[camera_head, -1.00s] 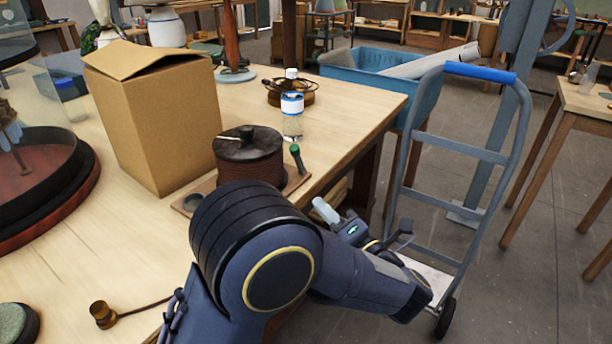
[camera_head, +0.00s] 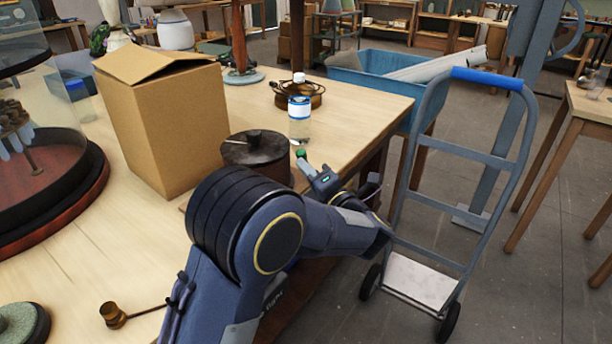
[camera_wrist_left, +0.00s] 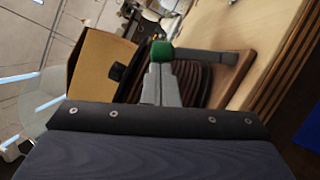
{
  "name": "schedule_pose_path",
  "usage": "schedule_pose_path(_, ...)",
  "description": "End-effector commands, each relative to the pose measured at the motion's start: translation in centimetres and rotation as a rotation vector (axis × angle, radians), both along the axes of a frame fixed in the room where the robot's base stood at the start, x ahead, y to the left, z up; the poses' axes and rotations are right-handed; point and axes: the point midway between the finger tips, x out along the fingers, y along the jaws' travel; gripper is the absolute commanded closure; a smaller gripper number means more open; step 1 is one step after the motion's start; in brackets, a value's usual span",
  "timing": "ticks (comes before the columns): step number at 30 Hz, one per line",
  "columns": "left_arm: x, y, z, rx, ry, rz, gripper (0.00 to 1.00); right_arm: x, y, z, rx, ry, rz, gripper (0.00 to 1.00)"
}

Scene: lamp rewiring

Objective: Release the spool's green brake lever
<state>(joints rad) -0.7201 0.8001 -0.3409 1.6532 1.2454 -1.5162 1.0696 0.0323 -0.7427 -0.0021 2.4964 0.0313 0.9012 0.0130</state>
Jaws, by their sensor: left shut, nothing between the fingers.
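The spool (camera_head: 257,150) is a dark round reel near the right edge of the table, partly hidden behind my left arm. In the left wrist view its brown windings (camera_wrist_left: 195,84) show behind my fingers. The brake lever's green knob (camera_wrist_left: 161,51) sits on a dark green shaft (camera_wrist_left: 215,57) running right toward the wooden base. In the head view only the lever's green tip (camera_head: 300,153) shows clearly. My left gripper (camera_head: 303,162) is shut and empty, with its fingertips (camera_wrist_left: 160,70) right at the knob. I cannot tell whether they touch it. My right gripper is not in view.
A clear bottle with a blue-banded label (camera_head: 299,120) stands just behind the spool. A cardboard box (camera_head: 165,120) stands left of it. A grey hand truck (camera_head: 455,160) with a blue handle stands on the floor to the right.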

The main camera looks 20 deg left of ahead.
Motion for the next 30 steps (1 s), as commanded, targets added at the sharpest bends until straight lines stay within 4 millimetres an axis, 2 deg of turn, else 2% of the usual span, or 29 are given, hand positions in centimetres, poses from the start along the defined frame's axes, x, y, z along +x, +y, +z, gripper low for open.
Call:
schedule_pose_path(10, 0.0, 0.0, 0.1, 0.002, 0.005, 0.000, 1.00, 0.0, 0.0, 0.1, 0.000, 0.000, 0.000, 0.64)
schedule_pose_path(30, 0.9, -0.3, 1.0, 0.046, 0.127, 0.000, 1.00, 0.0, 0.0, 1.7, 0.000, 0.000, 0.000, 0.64)
